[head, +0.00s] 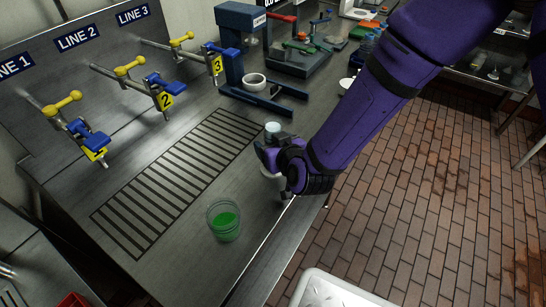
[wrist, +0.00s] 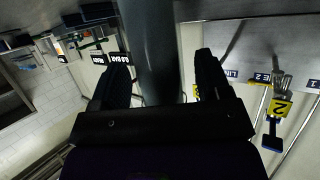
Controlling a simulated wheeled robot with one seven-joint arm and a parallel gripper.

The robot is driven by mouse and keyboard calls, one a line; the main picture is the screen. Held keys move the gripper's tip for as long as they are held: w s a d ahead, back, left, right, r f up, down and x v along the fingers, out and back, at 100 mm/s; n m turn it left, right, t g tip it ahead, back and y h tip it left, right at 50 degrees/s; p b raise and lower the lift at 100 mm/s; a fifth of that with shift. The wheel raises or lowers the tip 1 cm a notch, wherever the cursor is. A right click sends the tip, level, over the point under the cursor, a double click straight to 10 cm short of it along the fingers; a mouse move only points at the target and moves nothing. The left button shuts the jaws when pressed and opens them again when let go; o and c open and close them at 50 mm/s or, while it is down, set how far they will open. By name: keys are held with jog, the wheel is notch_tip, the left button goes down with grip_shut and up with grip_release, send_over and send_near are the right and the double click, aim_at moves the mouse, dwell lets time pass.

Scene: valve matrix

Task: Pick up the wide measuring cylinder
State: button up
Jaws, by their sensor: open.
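A grey, upright cylinder (wrist: 152,45), which I take to be the wide measuring cylinder, stands between the two dark fingers of my gripper (wrist: 162,62) in the wrist view. In the head view its pale round top (head: 272,127) shows just above my gripper (head: 268,152), near the bench's right edge. The fingers are open, one on each side of it, with a visible gap at least at the right finger. My gripper and wrist hide most of its body in the head view. A clear round vessel with green liquid (head: 224,222) stands nearer on the bench, apart from my gripper.
A slotted drain grate (head: 180,180) lies in the steel bench left of my gripper. Valves with yellow knobs and blue handles, under LINE signs (head: 79,38), line the back panel. A blue stand (head: 240,50) with a white bowl (head: 254,82) is behind. The brick floor is right.

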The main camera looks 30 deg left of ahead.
grip_shut()
jog(key=shift+r, duration=0.2)
